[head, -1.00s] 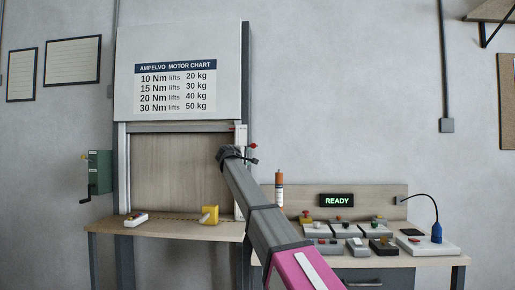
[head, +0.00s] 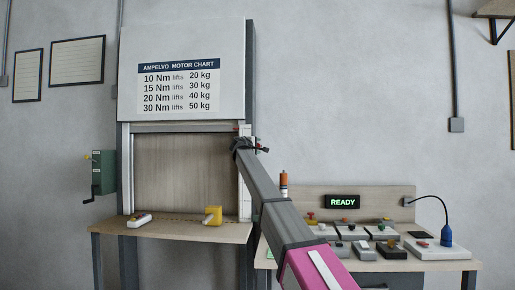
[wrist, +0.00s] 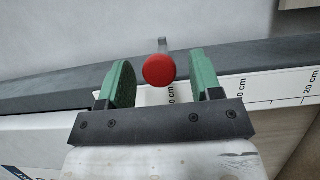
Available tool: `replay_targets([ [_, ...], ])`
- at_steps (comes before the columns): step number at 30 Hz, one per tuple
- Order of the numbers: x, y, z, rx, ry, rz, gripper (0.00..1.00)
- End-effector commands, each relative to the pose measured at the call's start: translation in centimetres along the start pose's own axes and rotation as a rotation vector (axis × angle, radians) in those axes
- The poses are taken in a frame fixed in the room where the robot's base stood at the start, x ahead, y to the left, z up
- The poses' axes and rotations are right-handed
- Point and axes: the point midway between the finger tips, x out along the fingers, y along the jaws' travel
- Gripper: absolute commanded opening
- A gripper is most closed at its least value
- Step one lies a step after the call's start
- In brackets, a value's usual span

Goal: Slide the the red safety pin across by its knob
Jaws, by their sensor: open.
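The red knob (wrist: 159,70) of the safety pin shows in the wrist view, on a short grey metal stem (wrist: 163,44). It sits between the two green fingers of my gripper (wrist: 160,78), with a gap on each side, nearer the left finger. The gripper is open and I see no contact with the knob. In the head view my gripper (head: 262,147) is at the right post of the shutter frame (head: 245,180). The knob is small and hard to make out there.
A white scale with cm marks (wrist: 285,88) runs along the post. A yellow block (head: 213,215) and a small white device (head: 140,220) lie on the table below. Several button boxes stand on the right bench (head: 440,263).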

Motion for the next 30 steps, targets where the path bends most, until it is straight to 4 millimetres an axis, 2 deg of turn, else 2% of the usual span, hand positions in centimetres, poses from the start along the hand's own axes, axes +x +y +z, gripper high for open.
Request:
replay_targets([
  [3,1.0,0.0,0.0,0.000,0.000,0.000,0.59],
  [11,1.1,0.0,0.1,0.001,0.001,0.000,0.59],
  [14,1.1,0.0,0.1,0.001,0.000,0.000,0.30],
  [15,1.1,0.0,0.1,0.001,0.000,0.000,0.17],
  [17,1.1,0.0,0.1,0.001,0.000,0.000,0.00],
  [22,0.9,0.0,-0.4,0.000,0.001,0.000,0.00],
  [30,-0.6,0.0,-4.1,0.001,0.001,-0.001,0.00],
])
